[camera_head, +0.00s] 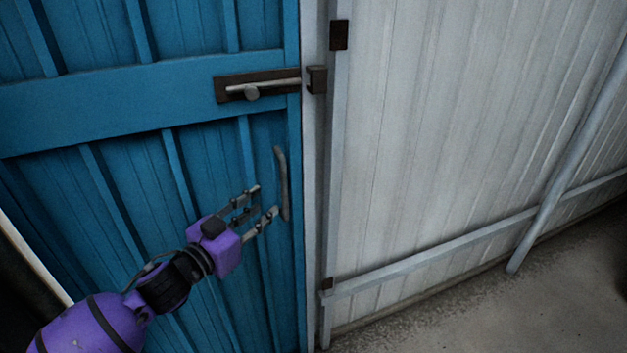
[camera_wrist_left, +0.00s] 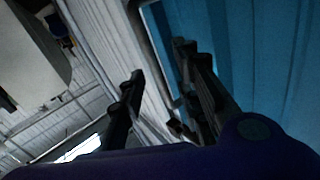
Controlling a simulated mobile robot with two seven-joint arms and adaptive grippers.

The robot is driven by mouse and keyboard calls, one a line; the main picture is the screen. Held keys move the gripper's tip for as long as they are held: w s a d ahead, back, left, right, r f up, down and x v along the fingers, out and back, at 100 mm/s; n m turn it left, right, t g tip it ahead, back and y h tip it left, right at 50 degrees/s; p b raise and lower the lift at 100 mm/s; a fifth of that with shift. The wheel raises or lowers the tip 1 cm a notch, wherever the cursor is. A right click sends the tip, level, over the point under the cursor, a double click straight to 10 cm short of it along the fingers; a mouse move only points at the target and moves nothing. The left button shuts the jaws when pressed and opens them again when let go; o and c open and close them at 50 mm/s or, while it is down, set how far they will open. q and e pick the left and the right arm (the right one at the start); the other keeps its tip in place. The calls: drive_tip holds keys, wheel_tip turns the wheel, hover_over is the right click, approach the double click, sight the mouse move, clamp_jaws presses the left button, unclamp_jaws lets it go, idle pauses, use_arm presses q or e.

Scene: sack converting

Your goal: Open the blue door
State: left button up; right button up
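The blue door (camera_head: 110,95) fills the left of the head view and looks shut against its pale frame. A sliding bolt (camera_head: 258,85) on a dark plate sits near its right edge, its rod reaching the dark bracket on the frame. A grey vertical pull handle (camera_head: 283,183) is below the bolt. My left gripper (camera_head: 266,200) is open, its fingertips just left of the handle's lower half; I cannot tell if they touch. In the left wrist view the open fingers (camera_wrist_left: 158,62) show in front of the blue door (camera_wrist_left: 255,50). My right gripper is not in view.
A pale corrugated wall (camera_head: 450,120) stands right of the door frame, with a low rail and a slanted pole (camera_head: 570,150). Dark hinges (camera_head: 339,35) show on the frame. Bare concrete floor (camera_head: 500,310) lies at the lower right.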

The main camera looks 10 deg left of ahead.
sight(283, 193)
use_arm(q)
drive_tip(key=shift+w+d+r+n+h, duration=0.3)
drive_tip(key=shift+d+r+n, duration=0.1)
drive_tip(key=shift+d+n, duration=0.25)
drive_tip(key=shift+x, duration=1.1)
drive_tip(key=x, duration=0.3)
drive_tip(key=shift+w+d, duration=0.1)
drive_tip(key=shift+w, duration=0.25)
drive_tip(key=shift+w+d, duration=0.2)
drive_tip(key=shift+w, duration=0.1)
drive_tip(key=shift+f, duration=0.1)
drive_tip(key=shift+c, duration=0.5)
clamp_jaws()
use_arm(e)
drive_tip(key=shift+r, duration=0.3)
